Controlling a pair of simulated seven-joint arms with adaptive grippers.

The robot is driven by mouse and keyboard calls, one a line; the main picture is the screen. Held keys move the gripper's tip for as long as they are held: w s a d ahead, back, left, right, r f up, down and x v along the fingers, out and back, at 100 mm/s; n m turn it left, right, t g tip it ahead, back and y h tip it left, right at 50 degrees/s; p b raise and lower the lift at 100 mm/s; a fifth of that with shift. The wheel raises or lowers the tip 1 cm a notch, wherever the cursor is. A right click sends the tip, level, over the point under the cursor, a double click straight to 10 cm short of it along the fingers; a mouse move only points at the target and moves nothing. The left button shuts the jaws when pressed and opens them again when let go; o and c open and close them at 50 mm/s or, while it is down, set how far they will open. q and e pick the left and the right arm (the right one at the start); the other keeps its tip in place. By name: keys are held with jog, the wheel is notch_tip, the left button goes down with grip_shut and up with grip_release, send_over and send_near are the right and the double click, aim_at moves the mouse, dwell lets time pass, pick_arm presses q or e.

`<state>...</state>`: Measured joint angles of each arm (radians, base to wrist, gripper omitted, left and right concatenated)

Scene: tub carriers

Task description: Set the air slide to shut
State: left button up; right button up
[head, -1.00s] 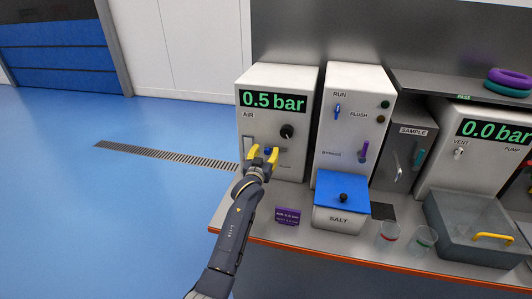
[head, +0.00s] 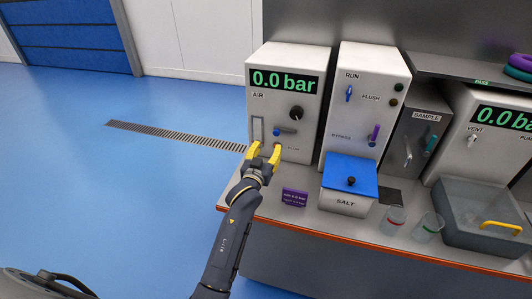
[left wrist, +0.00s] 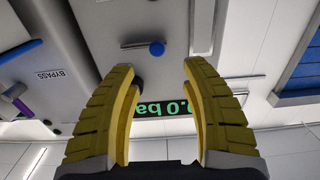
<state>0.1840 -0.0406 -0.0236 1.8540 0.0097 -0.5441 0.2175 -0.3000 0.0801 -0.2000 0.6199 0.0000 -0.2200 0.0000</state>
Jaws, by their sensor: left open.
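The white air unit (head: 268,66) stands at the bench's left end, marked AIR, its display reading 0.0 bar. On its front a blue knob (head: 277,132) sits at the left end of a short grey horizontal bar. In the left wrist view, turned upside down, the blue knob (left wrist: 157,48) shows beyond the fingers. My left gripper (head: 265,150) is open with yellow fingers, just below and in front of the knob, apart from it. Nothing is between the fingers in the left wrist view (left wrist: 158,75). A small red spot beside the fingertip is partly hidden. My right gripper is out of view.
A black dial (head: 296,113) and a grey upright strip (head: 257,130) are also on the unit's front. To the right stand a RUN/FLUSH unit (head: 365,75) and a blue-lidded SALT box (head: 345,201). Floor left is free.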

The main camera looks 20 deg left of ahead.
pick_arm(q)
jog(key=shift+s, duration=0.8)
